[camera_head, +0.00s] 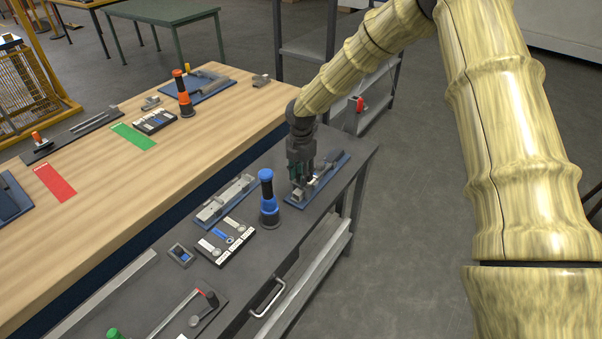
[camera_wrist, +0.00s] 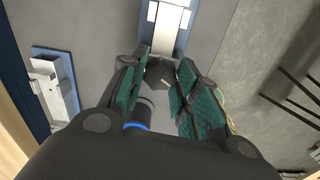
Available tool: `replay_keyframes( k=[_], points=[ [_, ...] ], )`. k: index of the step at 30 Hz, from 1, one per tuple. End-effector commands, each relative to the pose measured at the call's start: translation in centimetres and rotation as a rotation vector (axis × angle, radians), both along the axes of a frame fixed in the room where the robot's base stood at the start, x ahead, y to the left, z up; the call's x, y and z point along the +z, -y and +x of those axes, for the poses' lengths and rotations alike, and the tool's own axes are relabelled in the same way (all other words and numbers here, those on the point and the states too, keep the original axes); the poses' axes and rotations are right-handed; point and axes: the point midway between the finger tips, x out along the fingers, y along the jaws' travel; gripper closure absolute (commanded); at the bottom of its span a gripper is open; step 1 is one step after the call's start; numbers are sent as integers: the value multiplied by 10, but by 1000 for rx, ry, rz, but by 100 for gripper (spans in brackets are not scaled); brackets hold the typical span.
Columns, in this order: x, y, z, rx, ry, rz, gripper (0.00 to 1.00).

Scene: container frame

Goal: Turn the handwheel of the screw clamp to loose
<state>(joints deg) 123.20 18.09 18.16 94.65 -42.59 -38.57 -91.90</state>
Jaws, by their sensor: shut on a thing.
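The screw clamp (camera_head: 327,174) is a grey metal device on a blue base plate near the far right corner of the dark bench. In the wrist view its light metal body (camera_wrist: 168,35) lies just beyond the fingertips. My gripper (camera_head: 302,183) reaches down over the near end of the clamp. In the wrist view my gripper (camera_wrist: 163,68) has its green-padded fingers on both sides of the dark handwheel (camera_wrist: 161,77) and is shut on it. The fingers hide part of the wheel in the wrist view, and my gripper mostly hides it in the head view.
A blue-and-black cylindrical object (camera_head: 268,198) stands upright close left of my gripper. A second metal fixture (camera_head: 225,200) on a blue plate and a panel with switches (camera_head: 225,241) lie further left. The wooden table (camera_head: 200,140) adjoins behind. Open floor lies right of the bench.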

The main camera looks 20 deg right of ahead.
Motion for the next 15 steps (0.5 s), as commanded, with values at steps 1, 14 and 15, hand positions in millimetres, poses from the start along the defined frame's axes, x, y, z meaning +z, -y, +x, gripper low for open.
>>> replay_keyframes(
  k=[1,14,15],
  points=[
    [4,1,4,21,8,0,93],
    [4,0,4,110,9,0,93],
    [4,0,4,111,9,0,93]
  ],
)
